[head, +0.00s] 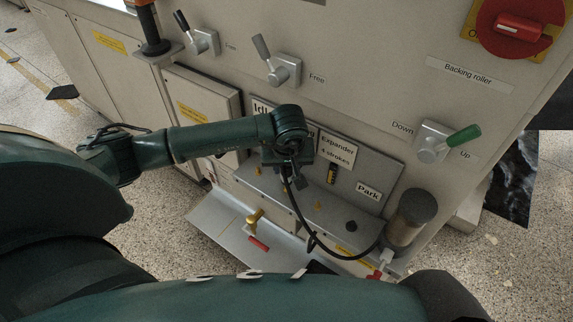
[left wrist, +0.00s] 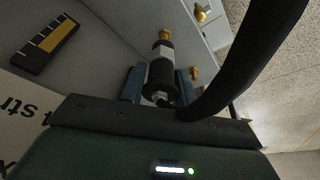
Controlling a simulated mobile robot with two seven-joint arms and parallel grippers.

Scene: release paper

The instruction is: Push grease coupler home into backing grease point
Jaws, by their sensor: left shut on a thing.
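My left gripper (head: 297,183) is shut on the grease coupler, in front of the grey panel. In the left wrist view the gripper (left wrist: 159,80) holds the dark coupler (left wrist: 160,72), with its pale band, between two blue-grey fingers. A brass grease point (left wrist: 165,34) is in line with the coupler's far end; I cannot tell whether they touch. In the head view the coupler is mostly hidden by the gripper. Its black hose (head: 312,240) loops down and right to the grease pump (head: 408,222). My right gripper is not in view.
Other brass points stand on the panel, one at left (head: 258,171) and one lower (head: 317,205). A "Park" label (head: 368,192) and an "Expander strokes" label (head: 337,152) are near. A green-handled lever (head: 462,138) sticks out at right. A brass fitting (head: 254,217) stands lower left.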

